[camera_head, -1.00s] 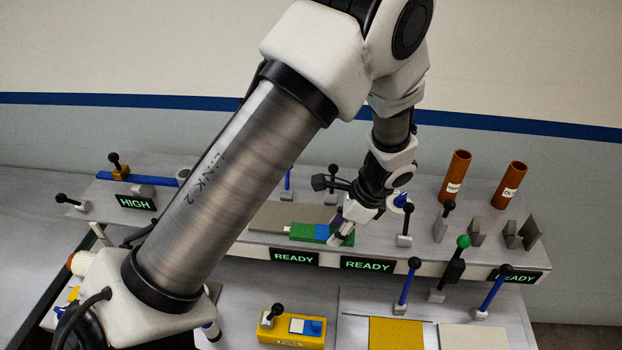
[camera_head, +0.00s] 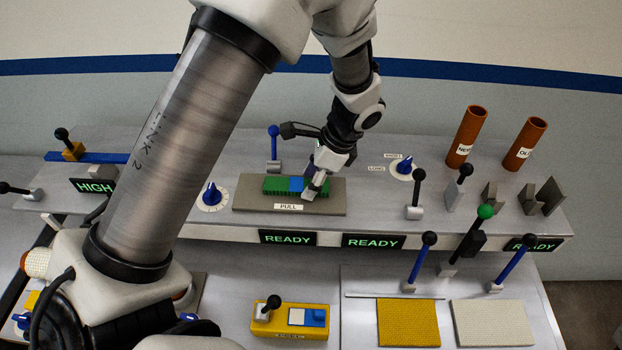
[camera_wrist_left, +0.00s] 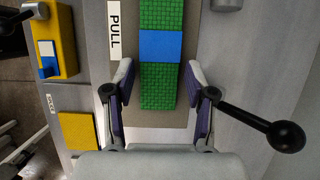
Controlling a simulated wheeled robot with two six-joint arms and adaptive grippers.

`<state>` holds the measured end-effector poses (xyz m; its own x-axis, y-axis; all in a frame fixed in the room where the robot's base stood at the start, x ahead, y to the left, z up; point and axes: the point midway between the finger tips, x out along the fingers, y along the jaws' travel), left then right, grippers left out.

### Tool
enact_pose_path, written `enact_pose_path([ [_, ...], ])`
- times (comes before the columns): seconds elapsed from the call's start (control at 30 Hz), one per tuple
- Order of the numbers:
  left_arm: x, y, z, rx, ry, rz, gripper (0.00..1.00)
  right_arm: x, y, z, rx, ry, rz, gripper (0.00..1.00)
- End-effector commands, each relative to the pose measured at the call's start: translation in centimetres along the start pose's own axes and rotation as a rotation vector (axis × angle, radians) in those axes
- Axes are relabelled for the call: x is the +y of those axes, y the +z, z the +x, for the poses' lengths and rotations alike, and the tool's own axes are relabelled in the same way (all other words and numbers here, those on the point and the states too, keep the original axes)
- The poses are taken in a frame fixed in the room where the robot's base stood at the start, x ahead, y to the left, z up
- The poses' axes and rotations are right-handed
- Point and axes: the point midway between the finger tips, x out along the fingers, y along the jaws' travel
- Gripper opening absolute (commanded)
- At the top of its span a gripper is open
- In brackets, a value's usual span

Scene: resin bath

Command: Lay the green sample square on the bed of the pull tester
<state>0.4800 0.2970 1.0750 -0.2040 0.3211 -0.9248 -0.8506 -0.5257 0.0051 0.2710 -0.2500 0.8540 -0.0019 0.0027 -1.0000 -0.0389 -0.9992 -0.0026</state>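The green sample square (camera_head: 275,184) shows as a green ribbed piece with a blue band across it. It lies flat on the grey bed (camera_head: 247,199) of the pull tester, behind the PULL label (camera_head: 288,207). In the left wrist view the sample (camera_wrist_left: 160,90) runs lengthwise between the fingers, over the bed (camera_wrist_left: 195,30). My left gripper (camera_head: 315,183) is low over the right part of the sample. In the wrist view its fingers (camera_wrist_left: 160,88) are spread, with a gap on each side of the sample. My right gripper is not in view.
A black-knobbed lever (camera_wrist_left: 285,136) stands close beside one finger in the wrist view. Blue dials (camera_head: 212,195) and levers (camera_head: 415,195) flank the bed. Two brown tubes (camera_head: 466,138) stand at the back right. A yellow box (camera_head: 290,330) and a yellow mat (camera_head: 408,322) lie in front.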

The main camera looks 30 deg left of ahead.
Motion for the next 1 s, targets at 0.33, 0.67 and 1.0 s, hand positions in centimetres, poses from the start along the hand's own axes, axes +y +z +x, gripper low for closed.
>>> enact_pose_path([
  [0.33, 0.0, 0.0, -0.2, 0.000, -0.001, -0.001, 0.66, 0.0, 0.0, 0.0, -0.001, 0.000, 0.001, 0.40],
  [0.67, -0.1, -0.1, -6.7, 0.002, -0.008, -0.003, 0.66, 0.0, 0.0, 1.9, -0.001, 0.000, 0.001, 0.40],
  [1.0, 0.0, 0.0, -12.1, -0.001, -0.001, -0.001, 0.66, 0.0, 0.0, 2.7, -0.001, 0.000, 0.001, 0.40],
])
